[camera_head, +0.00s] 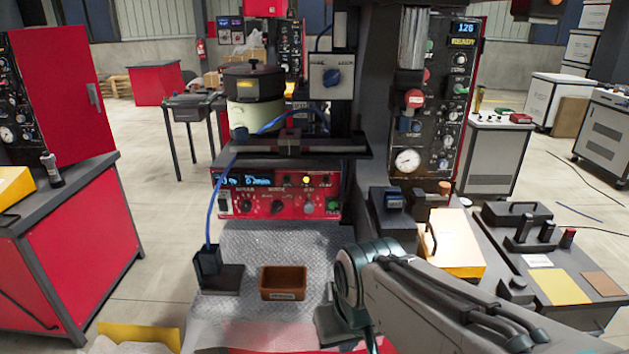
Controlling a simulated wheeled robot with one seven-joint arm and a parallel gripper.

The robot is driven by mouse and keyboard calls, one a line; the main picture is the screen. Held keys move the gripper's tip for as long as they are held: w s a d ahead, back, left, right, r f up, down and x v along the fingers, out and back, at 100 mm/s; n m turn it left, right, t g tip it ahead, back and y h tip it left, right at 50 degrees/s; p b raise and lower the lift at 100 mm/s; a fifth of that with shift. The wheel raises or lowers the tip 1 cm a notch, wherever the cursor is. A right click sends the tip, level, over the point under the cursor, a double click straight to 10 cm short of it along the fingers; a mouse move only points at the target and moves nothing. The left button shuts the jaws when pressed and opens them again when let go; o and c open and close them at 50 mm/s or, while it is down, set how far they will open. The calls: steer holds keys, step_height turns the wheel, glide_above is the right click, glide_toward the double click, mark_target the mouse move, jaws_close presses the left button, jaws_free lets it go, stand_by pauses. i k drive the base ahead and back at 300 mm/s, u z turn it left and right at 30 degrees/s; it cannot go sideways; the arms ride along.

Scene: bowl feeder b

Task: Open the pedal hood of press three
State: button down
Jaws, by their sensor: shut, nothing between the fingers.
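I cannot make out a pedal hood or a press number for certain. A machine in the middle has a dark-lidded bowl (253,92) on a dark shelf, above a red control panel (280,195) with a lit display and knobs. To its right stands a tall black panel (435,110) with a gauge and a display reading 126. My arm reaches in from the lower right and bends down at a round joint. My gripper is outside the picture, below the bottom edge. Anything low in front of the machine is cut off or hidden by my arm.
A small brown bin (283,283) and a dark stand (218,272) with a blue cable sit on the metal plate. A yellow box (455,245) and a black-handled tray are at right. A red cabinet (75,235) stands at left. A yellow patch (140,334) shows at bottom left.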

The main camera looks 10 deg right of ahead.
mark_target(448, 242)
steer(key=u, duration=0.05)
steer(key=k, duration=1.1)
steer(key=z, duration=1.1)
steer(key=i, duration=1.35)
steer(key=u, duration=0.6)
steer(key=i, duration=0.6)
steer(key=z, duration=0.05)
